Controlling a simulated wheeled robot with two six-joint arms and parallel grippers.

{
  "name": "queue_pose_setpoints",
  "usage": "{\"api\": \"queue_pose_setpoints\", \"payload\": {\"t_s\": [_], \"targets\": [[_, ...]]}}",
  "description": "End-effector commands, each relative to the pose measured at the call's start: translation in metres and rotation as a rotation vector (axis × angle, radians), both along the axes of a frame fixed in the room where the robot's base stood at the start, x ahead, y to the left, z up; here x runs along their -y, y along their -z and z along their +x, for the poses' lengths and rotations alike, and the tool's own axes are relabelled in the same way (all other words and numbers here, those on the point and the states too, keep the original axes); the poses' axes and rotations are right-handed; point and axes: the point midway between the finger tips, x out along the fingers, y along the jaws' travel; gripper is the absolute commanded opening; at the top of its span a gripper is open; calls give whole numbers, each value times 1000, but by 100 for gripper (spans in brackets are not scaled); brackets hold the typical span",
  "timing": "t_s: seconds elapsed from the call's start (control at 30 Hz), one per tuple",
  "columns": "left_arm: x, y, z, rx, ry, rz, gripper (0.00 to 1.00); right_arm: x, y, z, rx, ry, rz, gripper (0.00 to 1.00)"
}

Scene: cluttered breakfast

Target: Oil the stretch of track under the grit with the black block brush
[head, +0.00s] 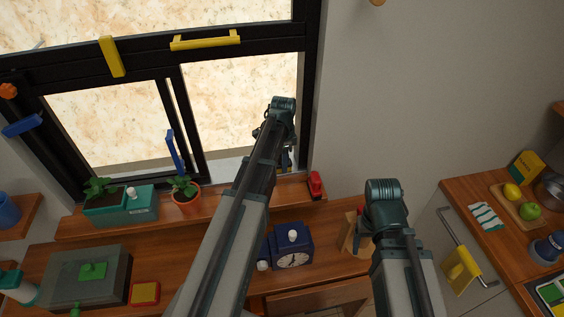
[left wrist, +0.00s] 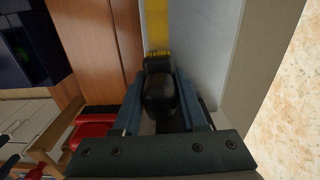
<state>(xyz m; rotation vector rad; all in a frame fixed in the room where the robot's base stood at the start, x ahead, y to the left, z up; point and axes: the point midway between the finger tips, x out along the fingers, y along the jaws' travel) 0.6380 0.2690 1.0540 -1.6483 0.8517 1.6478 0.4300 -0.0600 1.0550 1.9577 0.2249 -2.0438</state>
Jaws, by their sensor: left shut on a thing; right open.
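My left gripper (head: 289,155) reaches to the lower right corner of the window. In the left wrist view my left gripper (left wrist: 165,118) is shut on a black block-shaped thing (left wrist: 158,88), which looks like the black block brush. A yellow piece (left wrist: 157,28) lies just beyond it, beside a pale grey strip (left wrist: 205,45) along the window. The window's bottom track (head: 226,168) is partly hidden by my left arm. I cannot make out the grit. My right gripper (head: 364,240) is low at the right, by a wooden stand (head: 349,238); its fingers are mostly hidden.
A red object (head: 316,185) sits on the wooden ledge, close to my left gripper. A counter (head: 470,215) with fruit is at the right.

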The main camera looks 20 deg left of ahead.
Motion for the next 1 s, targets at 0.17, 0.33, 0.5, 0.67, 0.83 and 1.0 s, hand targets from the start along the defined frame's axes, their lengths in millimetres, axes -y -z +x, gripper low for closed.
{"api": "queue_pose_setpoints", "payload": {"t_s": [0.17,0.33,0.5,0.67,0.83,1.0], "targets": [[0,-19,0,-1,0,1,0,0,-19,0,0,0,0,72],[0,-36,0,-1,0,1,0,0,-36,0,0,0,0,72],[-1,-52,0,-1,0,1,0,0,-52,0,0,0,0,72],[-1,-59,0,-1,0,1,0,0,-59,0,0,0,0,72],[-1,-57,0,-1,0,1,0,0,-57,0,0,0,0,72],[-1,-60,0,-1,0,1,0,0,-60,0,0,0,0,72]]}}
